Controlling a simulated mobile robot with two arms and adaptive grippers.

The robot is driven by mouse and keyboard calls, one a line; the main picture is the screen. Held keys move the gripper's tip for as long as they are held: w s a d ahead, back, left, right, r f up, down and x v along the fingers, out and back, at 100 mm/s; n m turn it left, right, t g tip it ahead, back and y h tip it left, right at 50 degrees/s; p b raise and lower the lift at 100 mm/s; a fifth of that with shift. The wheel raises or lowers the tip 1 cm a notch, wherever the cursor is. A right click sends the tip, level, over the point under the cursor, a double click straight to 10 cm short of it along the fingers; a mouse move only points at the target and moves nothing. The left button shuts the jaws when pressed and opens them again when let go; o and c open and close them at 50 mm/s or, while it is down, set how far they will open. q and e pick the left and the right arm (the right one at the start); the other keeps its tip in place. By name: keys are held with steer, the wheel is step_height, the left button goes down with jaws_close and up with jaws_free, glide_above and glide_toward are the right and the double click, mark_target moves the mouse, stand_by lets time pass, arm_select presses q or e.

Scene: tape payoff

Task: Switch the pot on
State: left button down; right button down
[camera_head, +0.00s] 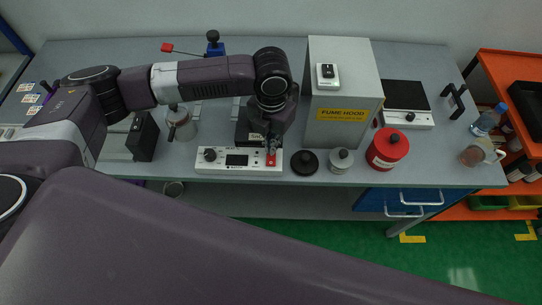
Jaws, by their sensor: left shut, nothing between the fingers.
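A white control unit (222,161) lies at the front edge of the bench, with a black knob (210,155), a dark display (237,160) and a red switch (271,161) at its right end. A dark block (243,133) with a label sits directly behind it, partly hidden by my arm. My left gripper (272,150) points down at the red switch, shut and empty; its tips are at or just above the switch, and I cannot tell whether they touch. The switch's position is not readable. My right gripper is out of view.
Right of the unit are a black round lid (305,162), a grey jar (340,161), a red can (388,149) and a fume hood box (343,75). A metal pot (181,124) and a black box (143,136) stand left. Bottle (487,121) and beaker (475,154) stand far right.

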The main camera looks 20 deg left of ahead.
arm_select(q)
steer(key=shift+f+b, duration=0.5)
steer(key=shift+f, duration=0.6)
stand_by(0.6)
step_height(320, 180, up, 7)
steer(key=p, duration=0.7)
steer(key=shift+r+p, duration=0.1)
steer(key=shift+p, duration=0.2)
